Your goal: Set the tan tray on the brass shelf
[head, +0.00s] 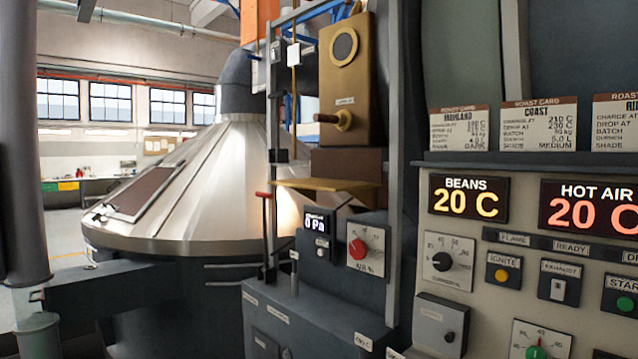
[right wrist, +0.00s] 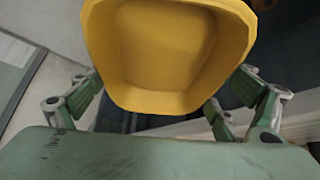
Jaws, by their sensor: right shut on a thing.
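The brass shelf (head: 322,186) is a thin flat plate on the machine front in the head view, below a tall brass box (head: 347,75) and a brown block. My right gripper (right wrist: 165,108) shows in the right wrist view, its green and grey fingers on both sides of a deep, yellow-tan, open tray (right wrist: 165,100). It is shut on this tray, which looks empty inside. The tray's top edge is cut off by the picture. Neither the tray nor my right gripper shows in the head view, so their distance from the shelf cannot be told. My left gripper is not in view.
Right of the shelf is a control panel with a beans display (head: 467,198) and knobs. Below the shelf are a pressure readout (head: 316,222) and a red knob (head: 358,249). A red-topped lever (head: 265,225) stands left of them. A large metal cone (head: 200,190) fills the left.

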